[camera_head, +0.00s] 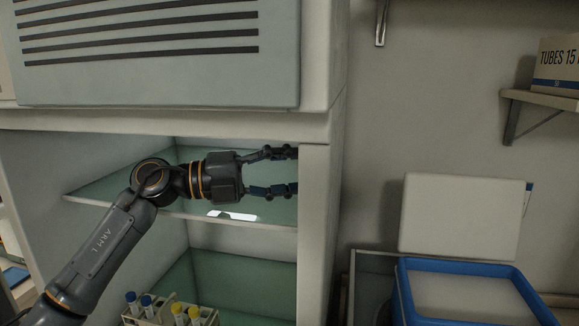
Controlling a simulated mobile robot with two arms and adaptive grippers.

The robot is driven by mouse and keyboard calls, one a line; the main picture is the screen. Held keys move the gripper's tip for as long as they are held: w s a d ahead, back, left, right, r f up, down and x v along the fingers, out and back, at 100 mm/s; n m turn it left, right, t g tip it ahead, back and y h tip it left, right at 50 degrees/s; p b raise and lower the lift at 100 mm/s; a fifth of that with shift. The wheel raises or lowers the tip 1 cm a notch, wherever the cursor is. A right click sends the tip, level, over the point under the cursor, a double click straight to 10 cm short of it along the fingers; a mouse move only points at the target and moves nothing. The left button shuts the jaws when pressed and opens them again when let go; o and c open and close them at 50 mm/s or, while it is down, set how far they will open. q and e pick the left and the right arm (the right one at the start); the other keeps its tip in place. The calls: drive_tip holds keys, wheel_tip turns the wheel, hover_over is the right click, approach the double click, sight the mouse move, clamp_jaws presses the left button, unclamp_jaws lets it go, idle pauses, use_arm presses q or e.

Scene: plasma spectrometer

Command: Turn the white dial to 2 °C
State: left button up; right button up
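I cannot see the white dial in this view; no dial face or numbers show. My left gripper (290,171) is inside the open cabinet, above its glass shelf (110,190), pointing right. Its two fingers are spread apart with nothing visible between them. The fingertips end at the edge of the cabinet's right wall (314,220), which may hide their very ends. I cannot tell whether they touch anything behind that wall. My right gripper is not in view.
A vented panel (150,80) hangs above the opening. A rack with several blue- and yellow-capped tubes (180,312) stands below the shelf. To the right are a blue-rimmed tray (404,290), a white panel (460,215) and a tubes box (557,65) on a wall shelf.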

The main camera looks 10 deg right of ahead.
use_arm(q)
drive_tip(key=shift+w, duration=0.1)
clamp_jaws()
drive_tip(key=shift+r+n+p, duration=0.15)
drive_tip(key=shift+n+p, duration=0.25)
drive_tip(key=shift+p, duration=0.4)
drive_tip(key=n+y+p, duration=0.1)
drive_tip(key=n+p, duration=0.1)
drive_tip(key=p, duration=0.1)
drive_tip(key=shift+r+p, duration=0.2)
drive_tip(key=shift+p, duration=0.1)
drive_tip(key=shift+f+n+y+p, duration=0.1)
drive_tip(key=shift+n+y+p, duration=0.3)
drive_tip(key=shift+n, duration=0.3)
drive_tip(key=shift+n+g+y, duration=0.3)
drive_tip(key=shift+n+g, duration=0.2)
drive_tip(key=shift+n, duration=0.2)
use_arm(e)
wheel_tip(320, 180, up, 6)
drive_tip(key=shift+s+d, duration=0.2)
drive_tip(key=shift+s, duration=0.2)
use_arm(q)
drive_tip(key=shift+f, duration=0.1)
unclamp_jaws()
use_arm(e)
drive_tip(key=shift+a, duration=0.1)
